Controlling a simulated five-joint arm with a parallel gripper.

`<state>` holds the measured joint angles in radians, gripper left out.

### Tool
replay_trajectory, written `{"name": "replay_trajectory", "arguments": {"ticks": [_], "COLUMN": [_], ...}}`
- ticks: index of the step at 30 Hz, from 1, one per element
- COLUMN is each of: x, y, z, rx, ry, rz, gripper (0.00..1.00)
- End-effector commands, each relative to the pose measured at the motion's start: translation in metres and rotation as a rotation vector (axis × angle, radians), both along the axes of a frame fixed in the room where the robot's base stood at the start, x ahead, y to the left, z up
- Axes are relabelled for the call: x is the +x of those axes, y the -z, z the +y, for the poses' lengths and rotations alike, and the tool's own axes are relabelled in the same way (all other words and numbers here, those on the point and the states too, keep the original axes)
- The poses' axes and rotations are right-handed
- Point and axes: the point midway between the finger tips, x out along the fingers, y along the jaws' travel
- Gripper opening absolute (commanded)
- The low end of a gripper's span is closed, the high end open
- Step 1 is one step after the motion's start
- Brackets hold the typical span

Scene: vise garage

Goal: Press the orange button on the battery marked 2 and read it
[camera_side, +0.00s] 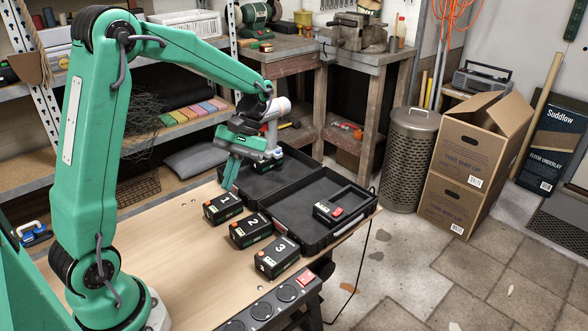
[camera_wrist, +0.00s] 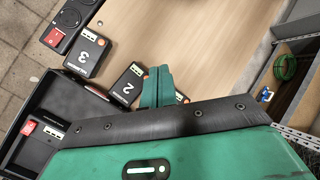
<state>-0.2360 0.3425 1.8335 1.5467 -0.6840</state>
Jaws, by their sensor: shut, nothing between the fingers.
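The battery marked 2 (camera_side: 251,230) is a black block with a white 2, lying on the wooden table between the battery marked 1 (camera_side: 223,208) and the battery marked 3 (camera_side: 277,257). In the wrist view, battery 2 (camera_wrist: 128,83) lies just left of my fingers, which hide its right end. I cannot make out its orange button clearly. Battery 3 (camera_wrist: 88,55) shows a small orange spot at its upper corner. My gripper (camera_side: 229,184) is shut and empty, above the table behind battery 1. Its closed fingers (camera_wrist: 157,86) point up in the wrist view.
An open black case (camera_side: 275,199) lies right of the batteries, with a charger-like block with a red switch (camera_side: 328,213) in it. A black socket strip (camera_side: 265,308) runs along the table's front edge. The tabletop (camera_side: 170,245) left of the batteries is clear.

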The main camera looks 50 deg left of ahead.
Motion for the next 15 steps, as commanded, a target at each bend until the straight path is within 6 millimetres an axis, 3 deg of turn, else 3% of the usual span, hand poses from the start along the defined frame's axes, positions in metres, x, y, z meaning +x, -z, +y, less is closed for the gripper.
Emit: {"name": "replay_trajectory", "arguments": {"ticks": [15], "x": [0.0041], "y": [0.0106], "z": [0.0061], "rx": [0.008], "ry": [-0.052], "rz": [0.073], "gripper": [0.0]}}
